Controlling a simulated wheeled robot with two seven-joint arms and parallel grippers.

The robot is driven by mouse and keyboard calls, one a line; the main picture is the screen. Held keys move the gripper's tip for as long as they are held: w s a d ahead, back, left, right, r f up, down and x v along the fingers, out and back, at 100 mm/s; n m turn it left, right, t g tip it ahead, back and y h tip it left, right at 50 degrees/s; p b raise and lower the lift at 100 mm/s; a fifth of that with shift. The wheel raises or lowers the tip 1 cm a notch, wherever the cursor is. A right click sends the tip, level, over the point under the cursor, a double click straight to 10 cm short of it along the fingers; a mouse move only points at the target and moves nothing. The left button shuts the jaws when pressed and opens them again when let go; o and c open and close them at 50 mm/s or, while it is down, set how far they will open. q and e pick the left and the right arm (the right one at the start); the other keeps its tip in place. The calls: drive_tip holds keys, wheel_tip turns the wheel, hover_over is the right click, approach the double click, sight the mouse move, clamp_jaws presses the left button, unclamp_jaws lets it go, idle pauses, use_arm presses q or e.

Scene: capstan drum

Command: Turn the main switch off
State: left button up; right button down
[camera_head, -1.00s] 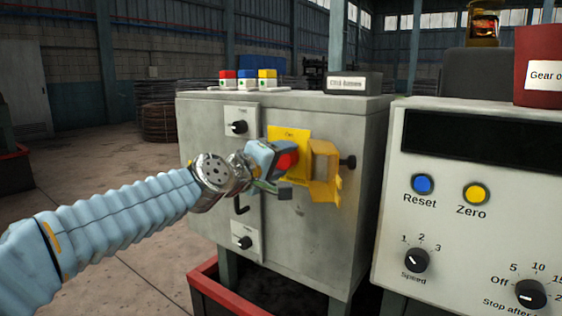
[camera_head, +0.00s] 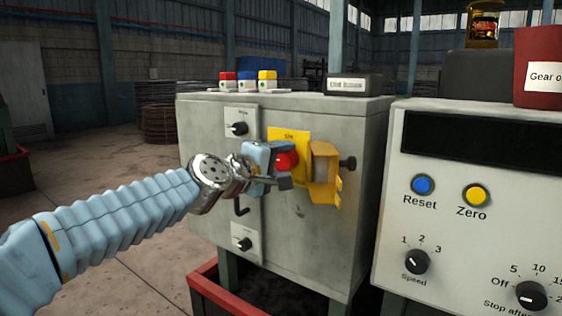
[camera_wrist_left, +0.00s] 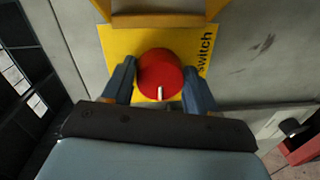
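The main switch is a red round knob (camera_head: 287,160) on a yellow plate (camera_head: 296,138) on the front of the grey cabinet (camera_head: 310,238). A yellow cover (camera_head: 324,178) stands open beside the knob. My left gripper (camera_head: 284,168) is at the knob. In the left wrist view the fingers (camera_wrist_left: 160,82) stand on both sides of the red knob (camera_wrist_left: 161,72), which has a pale mark at its lower edge. The fingers look very close to its sides; whether they press on it is unclear. My right gripper is not in view.
Small black knobs (camera_head: 239,129) and (camera_head: 244,243) and a dark handle (camera_head: 240,206) are on the cabinet front. A control panel (camera_head: 480,240) with blue and yellow buttons stands at the right. Red, blue and yellow button boxes (camera_head: 248,80) are on top.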

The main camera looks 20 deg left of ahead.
use_arm(q)
drive_tip(key=o, duration=0.4)
drive_tip(key=shift+c, duration=0.2)
drive_tip(key=f+b+v, duration=0.1)
drive_tip(key=b+v, duration=0.1)
drive_tip(key=v, duration=1.1)
drive_tip(key=shift+s+a+r, duration=0.2)
drive_tip(key=shift+s+r, duration=0.15)
drive_tip(key=shift+r, duration=0.1)
